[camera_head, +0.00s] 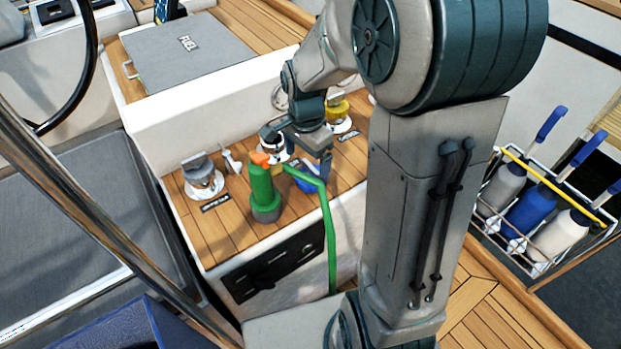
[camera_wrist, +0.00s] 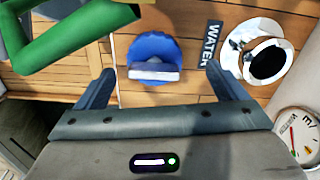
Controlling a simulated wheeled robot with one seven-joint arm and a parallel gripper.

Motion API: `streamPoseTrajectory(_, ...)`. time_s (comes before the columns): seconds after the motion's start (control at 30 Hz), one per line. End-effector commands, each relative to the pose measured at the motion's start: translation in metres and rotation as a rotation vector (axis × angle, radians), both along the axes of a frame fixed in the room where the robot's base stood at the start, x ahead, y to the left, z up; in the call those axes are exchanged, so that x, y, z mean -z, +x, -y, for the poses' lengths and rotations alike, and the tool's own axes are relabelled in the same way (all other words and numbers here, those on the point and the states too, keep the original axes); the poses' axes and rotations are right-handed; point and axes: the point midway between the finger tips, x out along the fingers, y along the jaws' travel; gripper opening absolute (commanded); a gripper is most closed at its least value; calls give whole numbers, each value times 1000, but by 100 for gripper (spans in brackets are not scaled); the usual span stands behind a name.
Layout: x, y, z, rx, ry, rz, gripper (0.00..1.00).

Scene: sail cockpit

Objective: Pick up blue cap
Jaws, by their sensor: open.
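The blue cap (camera_wrist: 150,50) shows in the wrist view as a round blue disc with a pale raised bar across it. It lies on the teak deck, between the lines of my two fingers and a little beyond their tips. In the head view the blue cap (camera_head: 304,184) is mostly hidden behind the green hose and my gripper. My gripper (camera_wrist: 158,74) is open and empty, with its fingers wide apart. In the head view my gripper (camera_head: 308,150) hangs over the deck close to the cap.
A green nozzle (camera_head: 262,192) with a hose stands close left of the cap. An uncovered white filler (camera_wrist: 268,62) with a dark hole lies right of the WATER label (camera_wrist: 211,43). A grey-capped filler (camera_head: 202,177) and a yellow cap (camera_head: 338,108) are nearby.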

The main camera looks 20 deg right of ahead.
Motion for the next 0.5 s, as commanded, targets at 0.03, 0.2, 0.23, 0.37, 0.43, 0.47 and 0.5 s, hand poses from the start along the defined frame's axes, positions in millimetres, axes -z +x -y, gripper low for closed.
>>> streamPoseTrajectory(0.03, 4, -1, 1, 1, 0, -1, 92)
streamPoseTrajectory(0.2, 28, -4, 9, 2, 0, -4, 92)
streamPoseTrajectory(0.23, 33, -5, 10, 3, 0, -4, 92)
streamPoseTrajectory(0.37, 48, -4, 10, 0, 0, -4, 92)
streamPoseTrajectory(0.43, 51, -4, 9, 0, 1, 0, 92)
streamPoseTrajectory(0.47, 52, -4, 9, -1, 1, 0, 92)
streamPoseTrajectory(0.5, 52, -4, 9, -1, 0, 0, 92)
